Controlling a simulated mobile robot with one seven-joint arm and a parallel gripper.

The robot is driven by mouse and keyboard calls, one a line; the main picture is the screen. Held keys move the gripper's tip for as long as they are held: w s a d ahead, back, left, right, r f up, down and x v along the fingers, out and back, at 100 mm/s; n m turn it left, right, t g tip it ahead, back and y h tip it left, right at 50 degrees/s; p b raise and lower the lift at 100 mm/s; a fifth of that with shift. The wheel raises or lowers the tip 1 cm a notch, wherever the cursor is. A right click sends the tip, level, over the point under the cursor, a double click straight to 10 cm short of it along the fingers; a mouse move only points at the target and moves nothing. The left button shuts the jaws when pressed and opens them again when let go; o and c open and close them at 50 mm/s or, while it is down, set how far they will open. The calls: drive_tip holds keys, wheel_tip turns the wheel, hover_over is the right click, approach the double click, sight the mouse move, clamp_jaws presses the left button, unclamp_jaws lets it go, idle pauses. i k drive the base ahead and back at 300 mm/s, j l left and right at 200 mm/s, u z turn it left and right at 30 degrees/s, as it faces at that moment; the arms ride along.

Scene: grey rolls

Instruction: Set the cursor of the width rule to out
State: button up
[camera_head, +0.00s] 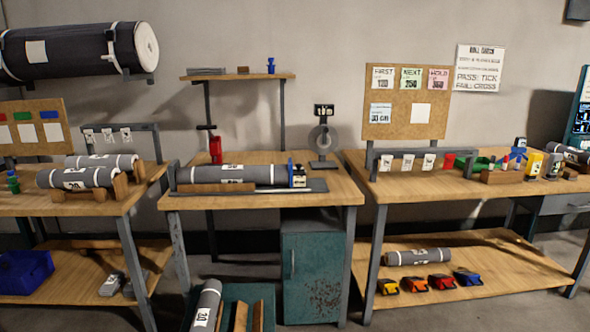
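On the middle bench, a grey roll (235,174) with a white label lies along a long dark base. A blue upright piece (291,172) stands at its right end, with a small blue and white block (299,178) beside it. A dark flat strip (240,192) with a pale line runs along the front of the base. This looks like the width rule, but I cannot tell for sure which part is its cursor, and any markings are too small to read. My gripper is not in view.
A wooden block (217,189) lies before the roll. The left bench holds more rolls (77,178); the right bench (407,187) holds coloured items. The middle bench's front right is clear.

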sight(297, 178)
drive_tip(key=i+l, duration=2)
drive_tip(key=i, duration=0.2)
drive_tip(key=i+j+u, duration=0.05)
drive_tip(key=j, duration=0.05)
